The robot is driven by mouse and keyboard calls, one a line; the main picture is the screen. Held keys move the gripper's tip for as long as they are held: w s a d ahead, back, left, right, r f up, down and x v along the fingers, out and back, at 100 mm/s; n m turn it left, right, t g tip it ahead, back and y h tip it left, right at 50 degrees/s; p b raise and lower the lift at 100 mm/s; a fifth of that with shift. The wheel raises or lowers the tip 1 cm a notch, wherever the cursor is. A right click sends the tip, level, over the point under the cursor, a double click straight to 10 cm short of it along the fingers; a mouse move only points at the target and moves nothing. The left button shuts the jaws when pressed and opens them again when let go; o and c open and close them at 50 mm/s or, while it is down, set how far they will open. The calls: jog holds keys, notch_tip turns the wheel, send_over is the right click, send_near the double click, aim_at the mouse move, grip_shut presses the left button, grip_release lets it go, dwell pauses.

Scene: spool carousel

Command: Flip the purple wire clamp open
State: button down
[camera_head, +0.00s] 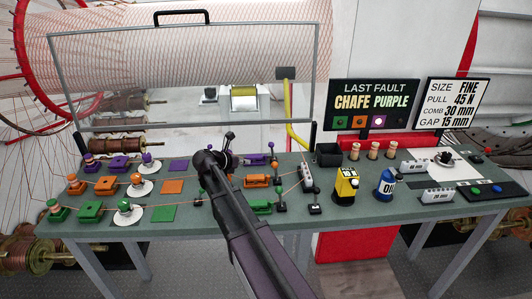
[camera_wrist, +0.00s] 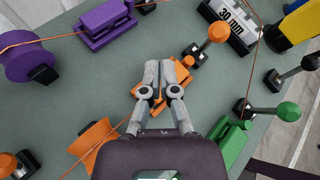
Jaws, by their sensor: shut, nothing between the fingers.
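A purple block with wire running to it (camera_wrist: 103,22) lies at the top of the wrist view. In the head view, a purple block (camera_head: 254,160) sits right of my arm's end, beside an upright lever with a purple knob (camera_head: 271,146). I cannot tell whether this purple clamp is open or shut. My gripper (camera_wrist: 159,66) is shut and empty, over an orange block (camera_wrist: 182,76), apart from the purple one. An orange-knobbed lever (camera_wrist: 218,33) stands to its right. In the head view my arm hides most of the gripper.
A green block (camera_wrist: 233,147) and green-knobbed lever (camera_wrist: 288,111) lie right of my gripper. A 30 mm comb (camera_wrist: 232,22) stands beyond. A purple spool (camera_wrist: 30,62) and an orange spool (camera_wrist: 95,140) are at left. Thin wires cross the bench. A clear framed guard (camera_head: 315,75) rises behind.

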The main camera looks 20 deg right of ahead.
jog(key=shift+w+d+r+n+h, duration=0.1)
jog(key=shift+w+r+n+h, duration=0.1)
jog(key=shift+w+n, duration=0.3)
jog(key=shift+w+r+n+h, duration=0.1)
jog(key=shift+w+r+n, duration=0.05)
jog(key=shift+w+n, duration=0.3)
jog(key=shift+s, duration=0.1)
jog(key=b, duration=0.5)
send_near(272, 151)
jog(key=d+f, duration=0.1)
jog(key=s+d+f, duration=0.1)
jog(key=f, duration=0.1)
jog(key=shift+w+d+r+p, duration=0.45)
jog(key=shift+w+d+p, duration=0.25)
jog(key=shift+d, duration=0.2)
jog(key=shift+w+d+r, duration=0.25)
jog(key=shift+w+d, duration=0.2)
jog(key=shift+d, duration=0.3)
jog(key=shift+a+r+p, duration=0.1)
jog(key=shift+a+p, duration=0.05)
jog(key=shift+p, duration=0.3)
